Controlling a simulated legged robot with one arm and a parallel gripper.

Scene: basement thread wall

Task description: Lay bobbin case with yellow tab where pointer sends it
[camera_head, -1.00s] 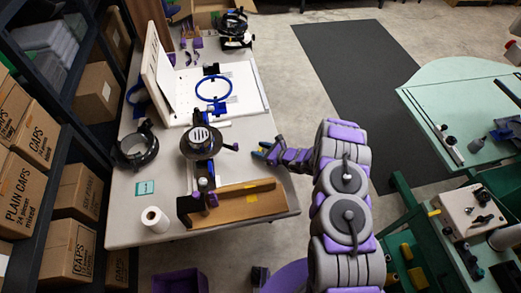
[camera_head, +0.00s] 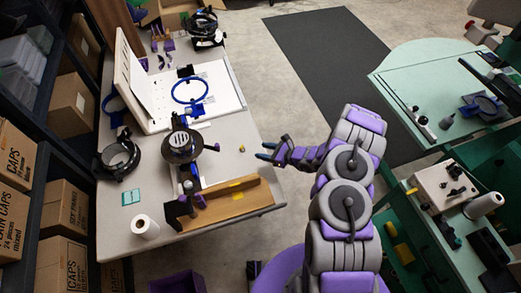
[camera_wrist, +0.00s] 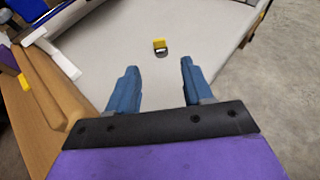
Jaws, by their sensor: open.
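A small bobbin case with a yellow tab (camera_head: 241,149) lies on the pale table near its right edge. In the wrist view, the bobbin case (camera_wrist: 161,48) shows a yellow top and a dark metallic lower part, just beyond the fingertips and roughly centred between them. My gripper (camera_head: 267,151) is at the table's right edge, to the right of the bobbin case and apart from it. In the wrist view, my gripper (camera_wrist: 158,76) has its two blue fingers spread with nothing between them. I cannot make out a pointer for certain.
A wooden tray (camera_head: 225,208) with a yellow mark stands at the table's front. A machine with a round head (camera_head: 181,146) stands left of the case, and a blue hoop (camera_head: 189,90) lies behind. Table (camera_head: 228,153) around the case is clear. A green bench (camera_head: 440,85) stands right.

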